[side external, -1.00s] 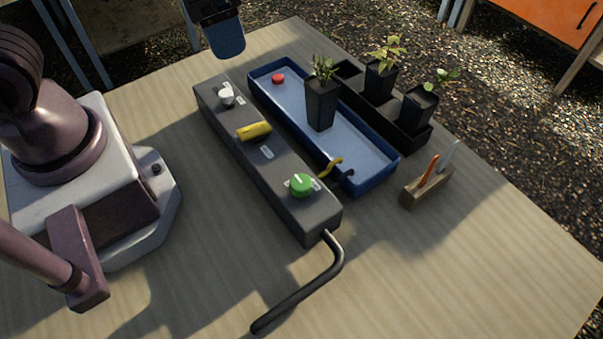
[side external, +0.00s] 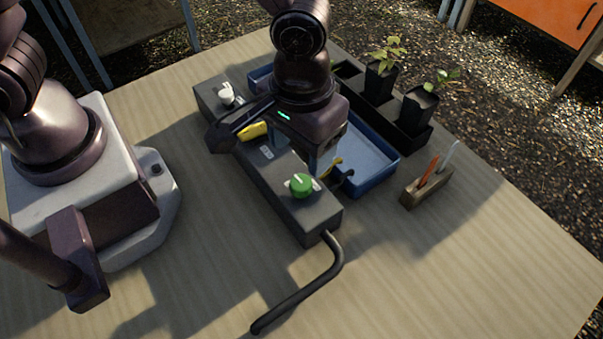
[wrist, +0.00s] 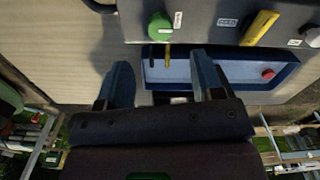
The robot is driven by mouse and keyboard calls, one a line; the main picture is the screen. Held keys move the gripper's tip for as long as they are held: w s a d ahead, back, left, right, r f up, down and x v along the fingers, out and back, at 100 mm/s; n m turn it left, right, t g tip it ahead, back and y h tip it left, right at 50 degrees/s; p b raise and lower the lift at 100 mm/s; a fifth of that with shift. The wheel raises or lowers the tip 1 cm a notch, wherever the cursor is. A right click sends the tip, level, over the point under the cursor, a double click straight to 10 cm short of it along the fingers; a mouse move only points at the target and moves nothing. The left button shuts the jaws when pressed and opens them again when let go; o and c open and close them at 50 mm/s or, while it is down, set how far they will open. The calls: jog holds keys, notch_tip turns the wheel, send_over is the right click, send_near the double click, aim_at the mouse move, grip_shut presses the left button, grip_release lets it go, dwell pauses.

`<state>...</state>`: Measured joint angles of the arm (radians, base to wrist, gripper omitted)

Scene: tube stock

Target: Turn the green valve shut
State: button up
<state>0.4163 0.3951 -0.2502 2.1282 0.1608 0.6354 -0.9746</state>
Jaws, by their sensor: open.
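The green valve (side external: 301,185) is a round knob on the top of a long grey manifold box (side external: 250,170), near its front end. It has a pale mark on top, and a small white label sits beside it. In the wrist view the green valve (wrist: 159,27) is at the top, beyond my fingertips. My gripper (side external: 320,163) is over the blue tray side of the box, just behind the valve and apart from it. In the wrist view my gripper (wrist: 160,62) has its two blue fingers spread wide with nothing between them.
A yellow handle (side external: 252,131) and a white knob (side external: 227,94) sit farther along the box. A blue tray (side external: 375,180) with yellow and black spouts lies behind it. A black planter (side external: 420,140), a wooden tool block (side external: 412,193) and a bent black pipe (side external: 335,265) are near.

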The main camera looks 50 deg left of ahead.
aim_at(302, 182)
notch_tip(302, 182, down, 8)
jog(key=shift+r, duration=0.15)
jog(key=c, duration=0.9)
